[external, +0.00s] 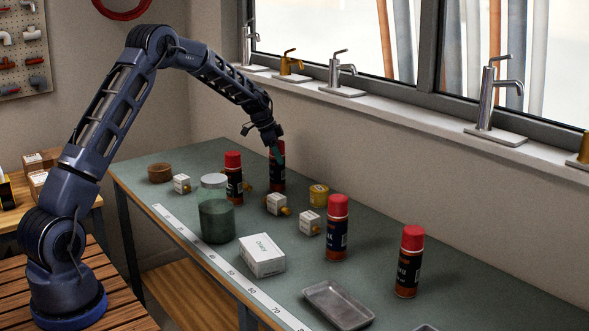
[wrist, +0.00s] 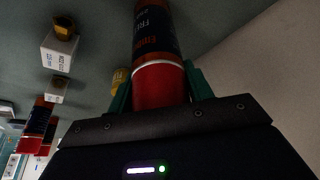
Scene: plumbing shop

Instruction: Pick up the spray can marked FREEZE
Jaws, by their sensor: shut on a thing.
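My gripper (external: 275,152) is at the far part of the bench, shut on the red cap of a spray can (external: 278,177). In the wrist view this can (wrist: 158,40) sits between the green fingers (wrist: 160,88). Its dark label shows letters that look like the start of FREEZE; the rest is cut off. The can looks upright; I cannot tell whether its base touches the bench. Other red-capped cans stand nearby: one (external: 234,180) just left of the gripper, one (external: 337,230) at the middle right, and one (external: 411,263) nearer the right.
The green bench (external: 300,265) also holds a glass jar (external: 215,212), a white carton (external: 262,255), small white boxes (external: 276,203), a yellow tape roll (external: 319,194), a brown round tin (external: 160,173) and a metal tray (external: 338,306). The wall and tap-lined sill (external: 420,122) bound the back.

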